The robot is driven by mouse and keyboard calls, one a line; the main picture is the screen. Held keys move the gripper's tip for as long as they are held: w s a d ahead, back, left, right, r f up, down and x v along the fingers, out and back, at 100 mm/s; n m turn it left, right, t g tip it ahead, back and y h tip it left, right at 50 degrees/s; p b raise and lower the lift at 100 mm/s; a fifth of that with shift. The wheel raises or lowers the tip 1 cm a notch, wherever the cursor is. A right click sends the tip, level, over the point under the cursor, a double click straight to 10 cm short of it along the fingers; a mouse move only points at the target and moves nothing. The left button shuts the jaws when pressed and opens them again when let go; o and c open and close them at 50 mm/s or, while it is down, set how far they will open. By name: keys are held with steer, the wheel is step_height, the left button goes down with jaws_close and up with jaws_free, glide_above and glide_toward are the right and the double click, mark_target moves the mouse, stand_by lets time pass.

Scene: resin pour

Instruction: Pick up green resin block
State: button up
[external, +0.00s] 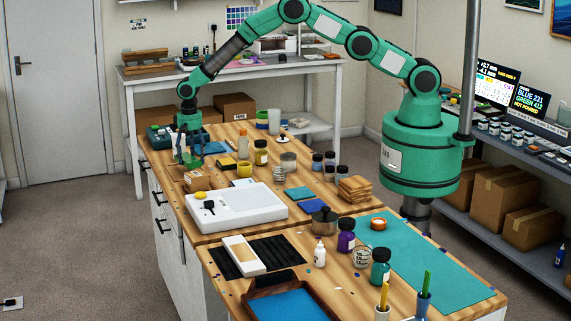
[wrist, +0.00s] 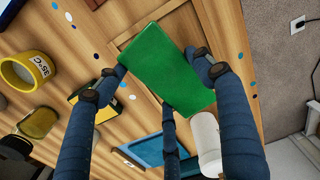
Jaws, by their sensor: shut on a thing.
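The green resin block (wrist: 165,72) is a flat, bright green slab in the middle of the wrist view. My gripper (wrist: 158,74) has its dark blue fingers on either side of the block, shut on it. The block appears tilted in the picture, over the wooden table top. In the external view my gripper (external: 189,162) points down at the far left end of the workbench. There I cannot clearly tell the block from my green gripper parts.
Bottles crowd the bench's middle.

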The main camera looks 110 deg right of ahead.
mark_target(192, 158)
steer(key=shift+r, duration=3.35)
